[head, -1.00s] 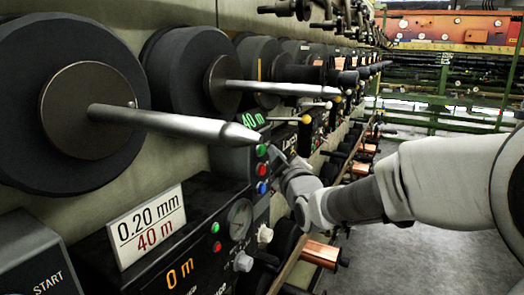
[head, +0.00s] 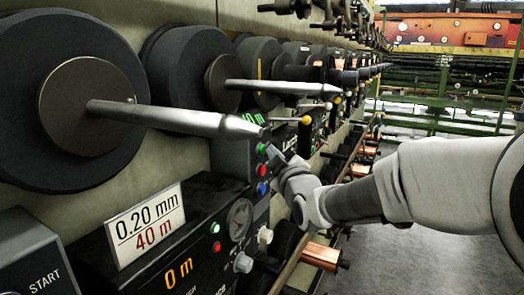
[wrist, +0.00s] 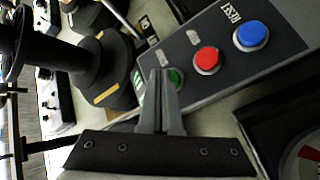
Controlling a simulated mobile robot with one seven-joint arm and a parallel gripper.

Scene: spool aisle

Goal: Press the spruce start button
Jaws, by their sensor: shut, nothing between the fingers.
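The spruce green button (head: 261,149) is the top one in a column on a dark control box (head: 232,160) below the spool spindle. In the wrist view, the green button (wrist: 177,78) is partly hidden behind my fingertips. My gripper (wrist: 160,73) is shut and empty, its tips in front of the button's left part. In the head view, my gripper (head: 271,152) is just right of the button. I cannot tell whether the tips touch it.
A red button (wrist: 207,60) and a blue button (wrist: 252,36) sit beside the green one. A metal spindle (head: 180,118) juts out close above the box. More spools (head: 262,70) line the wall. Open floor (head: 395,220) lies to the right.

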